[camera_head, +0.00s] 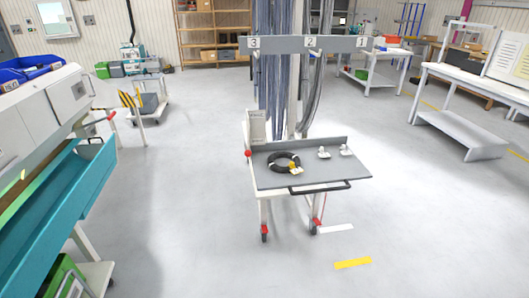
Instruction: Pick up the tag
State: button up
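A grey-topped trolley (310,178) stands in the middle of the room. A black cable coil (272,163) lies on it. A small yellow-and-white piece (297,169) sits at the coil's right side; whether it is attached or just resting there I cannot tell. Two small whitish pieces (323,153) lie apart on the top, right of the coil. They are too small to tell which of these pieces is the tag. My gripper is not in view.
Hanging cables and a rail (280,45) numbered 3, 2, 1 rise behind the trolley. A teal-and-white machine (75,185) stands at left, a white workbench (480,80) at right.

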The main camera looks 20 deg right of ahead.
aim_at(295, 170)
jog(key=i+j+z, duration=0.1)
jog(key=i+j, duration=0.8)
jog(key=j, duration=0.15)
